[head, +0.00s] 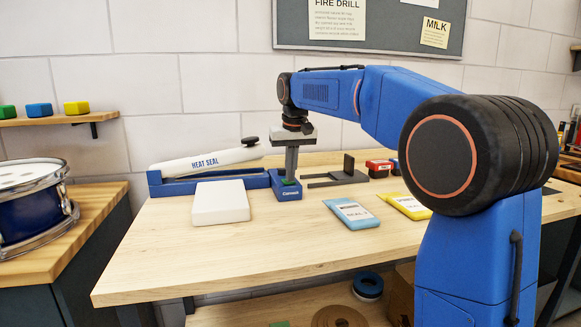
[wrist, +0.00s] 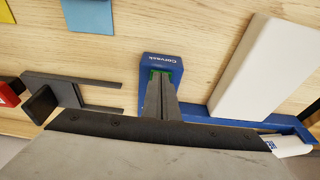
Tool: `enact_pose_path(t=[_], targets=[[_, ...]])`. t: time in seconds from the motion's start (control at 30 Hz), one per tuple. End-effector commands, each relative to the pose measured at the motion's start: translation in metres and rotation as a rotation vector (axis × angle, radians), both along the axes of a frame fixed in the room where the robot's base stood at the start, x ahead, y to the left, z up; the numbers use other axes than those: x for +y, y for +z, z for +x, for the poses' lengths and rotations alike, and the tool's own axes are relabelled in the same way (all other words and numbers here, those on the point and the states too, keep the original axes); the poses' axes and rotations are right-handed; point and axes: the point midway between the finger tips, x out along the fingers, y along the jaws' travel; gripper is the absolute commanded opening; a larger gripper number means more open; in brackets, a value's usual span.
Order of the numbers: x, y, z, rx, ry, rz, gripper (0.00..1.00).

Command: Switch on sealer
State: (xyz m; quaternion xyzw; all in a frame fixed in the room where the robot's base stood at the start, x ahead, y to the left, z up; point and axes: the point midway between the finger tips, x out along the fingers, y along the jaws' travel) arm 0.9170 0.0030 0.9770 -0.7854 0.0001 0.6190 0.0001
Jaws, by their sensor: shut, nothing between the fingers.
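The heat sealer has a blue base (head: 215,183) and a white arm (head: 200,162) lettered HEAT SEAL, tilted up toward a black knob (head: 250,141). At its right end is a blue box (head: 287,191) marked Corvask. It also shows in the wrist view (wrist: 162,60), with a bit of green (wrist: 154,75) around my fingertips. My gripper (head: 290,178) points straight down at the top of this box, shut and empty. The fingers cover most of the green part, so I cannot tell its position or whether they touch it.
A white block (head: 220,202) lies in front of the sealer. A dark bracket (head: 341,176), red boxes (head: 379,168), a blue packet (head: 351,213) and a yellow packet (head: 408,206) lie to the right. The front of the wooden bench (head: 220,262) is clear.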

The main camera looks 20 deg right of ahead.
Motion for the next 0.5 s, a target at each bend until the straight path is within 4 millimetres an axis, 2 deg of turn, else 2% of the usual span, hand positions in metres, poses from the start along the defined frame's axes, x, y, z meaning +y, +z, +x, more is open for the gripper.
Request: enact_pose_path(t=[0.5], targets=[[0.0001, -0.0068, -0.0024, -0.001, 0.000, 0.000, 0.00]])
